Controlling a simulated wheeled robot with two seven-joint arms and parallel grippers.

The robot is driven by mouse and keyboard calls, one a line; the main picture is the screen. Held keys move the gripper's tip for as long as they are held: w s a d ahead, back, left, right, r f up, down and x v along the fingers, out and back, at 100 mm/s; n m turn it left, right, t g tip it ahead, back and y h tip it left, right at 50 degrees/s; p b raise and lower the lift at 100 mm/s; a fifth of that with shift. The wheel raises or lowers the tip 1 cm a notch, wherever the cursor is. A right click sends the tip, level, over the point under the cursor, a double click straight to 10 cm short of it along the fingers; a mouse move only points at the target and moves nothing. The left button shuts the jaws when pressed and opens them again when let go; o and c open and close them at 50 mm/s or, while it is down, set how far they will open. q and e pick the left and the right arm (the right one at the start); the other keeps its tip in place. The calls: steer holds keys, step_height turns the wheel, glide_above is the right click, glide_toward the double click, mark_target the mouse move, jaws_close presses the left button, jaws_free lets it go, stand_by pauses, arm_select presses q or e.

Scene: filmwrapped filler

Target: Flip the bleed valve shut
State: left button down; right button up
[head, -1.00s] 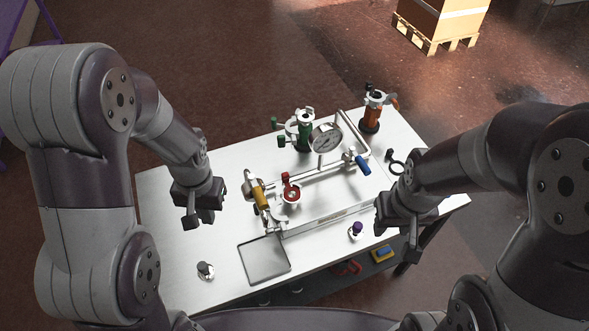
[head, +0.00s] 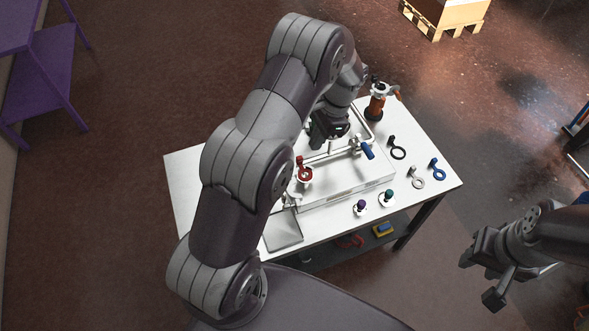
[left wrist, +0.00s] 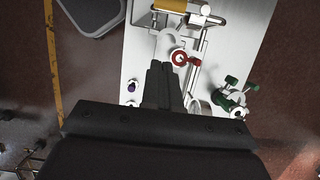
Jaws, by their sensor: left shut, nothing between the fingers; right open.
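The valve rig stands on the white table (head: 190,185). It has a red handwheel (head: 303,172) and a blue lever handle (head: 367,151) on its pipe. The left wrist view shows the red handwheel (left wrist: 180,58) and a yellow handle (left wrist: 198,14). I cannot tell which handle is the bleed valve's. My left gripper (head: 325,134) is over the rig's back part, left of the blue handle; its arm hides the rig's left side and the gauge. Its fingers (left wrist: 158,68) are shut and empty, near the red handwheel in the left wrist view. My right gripper (head: 480,278) is open, off the table's right side.
An orange valve (head: 377,103) stands at the back. Purple (head: 360,208) and green (head: 387,198) knobs stand in front. A grey tray (head: 283,232) is at the front left.

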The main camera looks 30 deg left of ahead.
arm_select(q)
steer(key=s+a+f+b, duration=0.1)
steer(key=s+a+f, duration=0.3)
steer(key=f, duration=0.6)
steer(key=shift+s+a, duration=0.15)
steer(key=shift+s, duration=0.5)
steer(key=shift+f, duration=0.1)
